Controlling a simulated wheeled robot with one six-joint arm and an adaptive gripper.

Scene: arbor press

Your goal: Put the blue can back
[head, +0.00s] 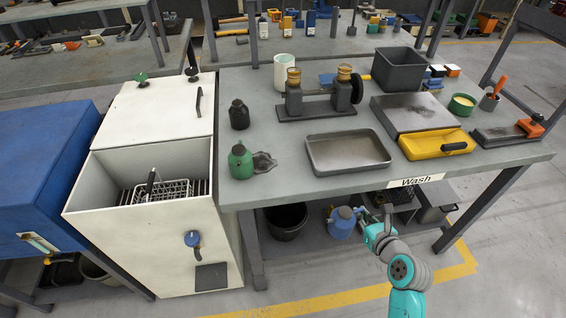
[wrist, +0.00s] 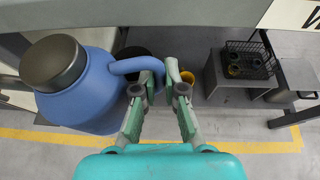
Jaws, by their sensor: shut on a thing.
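The blue can (head: 341,224) has a rounded blue body, a dark grey cap and a curved side handle. In the head view it shows just below the front edge of the workbench (head: 285,190). It also shows large at the left of the wrist view (wrist: 85,85), upright. My gripper (head: 376,222) is at the can's right side, with its fingers around the handle. In the wrist view the fingertips (wrist: 161,88) are shut on the handle. I cannot tell whether the can's base touches anything.
Under the bench are a black bucket (head: 286,221) and a grey stand (wrist: 235,75) with a dark wire basket (wrist: 249,60). A white washing cabinet (head: 150,120) stands at the left. A grey tray (head: 347,152) and a green can (head: 241,161) sit on the bench.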

